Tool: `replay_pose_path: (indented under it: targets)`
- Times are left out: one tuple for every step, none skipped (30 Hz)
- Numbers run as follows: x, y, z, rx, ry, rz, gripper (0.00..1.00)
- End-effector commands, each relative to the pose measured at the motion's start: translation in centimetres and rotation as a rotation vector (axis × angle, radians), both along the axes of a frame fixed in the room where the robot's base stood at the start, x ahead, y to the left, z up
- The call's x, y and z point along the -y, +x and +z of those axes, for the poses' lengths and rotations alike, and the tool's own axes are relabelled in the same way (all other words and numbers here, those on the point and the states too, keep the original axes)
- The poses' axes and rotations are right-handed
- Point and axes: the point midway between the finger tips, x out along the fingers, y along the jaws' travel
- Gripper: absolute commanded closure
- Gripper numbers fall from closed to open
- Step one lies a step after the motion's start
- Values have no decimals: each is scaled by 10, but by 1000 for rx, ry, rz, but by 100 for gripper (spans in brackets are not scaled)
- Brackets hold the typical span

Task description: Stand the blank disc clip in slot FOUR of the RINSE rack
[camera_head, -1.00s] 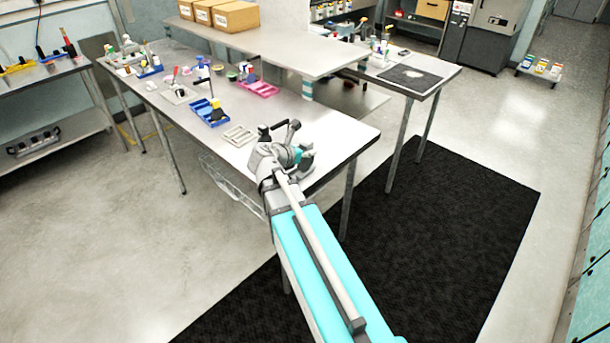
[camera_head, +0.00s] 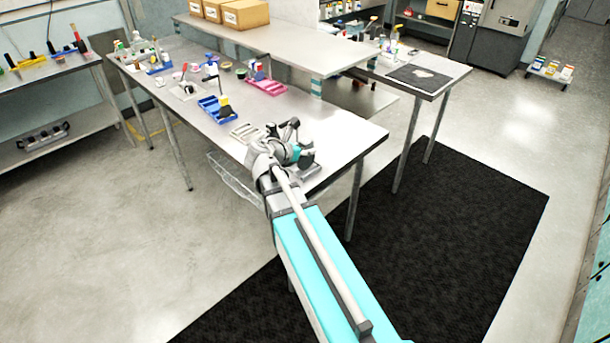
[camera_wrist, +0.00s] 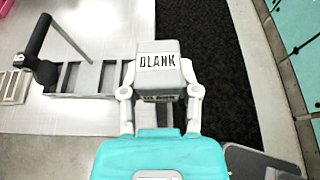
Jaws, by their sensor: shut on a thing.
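My gripper (camera_wrist: 160,98) is shut on the blank disc clip (camera_wrist: 158,48), a grey block with a white label reading BLANK. The rest of the clip below the block is mostly hidden. A grey slotted rack (camera_wrist: 84,94) lies to the left of the held clip in the wrist view, on the metal table. A dark clip with a long handle (camera_wrist: 39,36) stands at that rack's left end. The held clip is seen beside the rack, not over its visible slots. No RINSE or slot lettering can be read. In the head view my gripper (camera_head: 290,150) is over the table's near end.
A pale slotted rack (camera_head: 245,133) and a blue tray (camera_head: 214,109) lie farther along the table (camera_head: 340,135). A pink tray (camera_head: 266,87) is behind them. A raised shelf (camera_head: 300,50) runs along the back. The table's right end is clear.

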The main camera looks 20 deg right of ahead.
Motion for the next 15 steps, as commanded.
replay_pose_path:
  targets:
    - [-8,7,-1,-1,-1,-5,100]
    - [-11,9,-1,0,-2,-9,100]
    - [-16,10,-1,0,-3,-17,100]
    - [-19,12,-1,0,-3,-20,100]
    - [-21,13,-1,2,-4,-23,100]
    - [-24,14,-1,2,-4,-28,100]
    - [-25,14,-1,2,-4,-30,100]
    - [-26,14,-1,1,-5,-32,100]
    - [-27,14,-1,2,-5,-35,100]
    - [-28,14,-1,2,-5,-35,100]
    - [-28,14,-1,2,-5,-35,100]
    - [-28,14,-1,2,-5,-35,100]
    - [-28,13,-1,2,-5,-35,100]
    - [-28,13,-1,2,-5,-35,100]
    - [-28,14,-1,2,-5,-35,100]
